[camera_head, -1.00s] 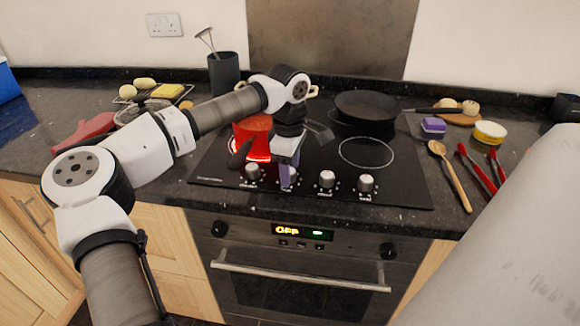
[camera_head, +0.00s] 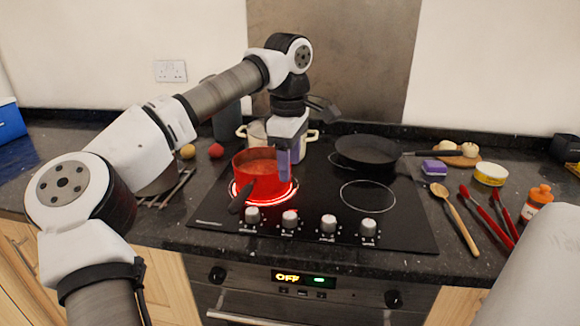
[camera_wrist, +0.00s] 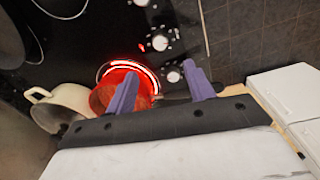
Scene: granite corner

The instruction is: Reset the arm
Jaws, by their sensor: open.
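My gripper (camera_head: 290,165) hangs downward just right of the red saucepan (camera_head: 245,162), with its purple fingers beside the pan's right rim in the picture. I cannot tell whether they touch it. In the wrist view my gripper (camera_wrist: 162,88) has its two purple fingers spread apart with nothing held between them. The red saucepan (camera_wrist: 103,97) lies behind the left finger there. It stands on a glowing red ring of the black hob (camera_head: 325,205), its dark handle pointing toward the front.
A cream pot (camera_head: 257,132) stands behind the saucepan, partly hidden by my arm. A black frying pan (camera_head: 367,149) is at the back right of the hob. A wooden spoon (camera_head: 455,216) and red-handled tools (camera_head: 490,216) lie at right. The front right ring is bare.

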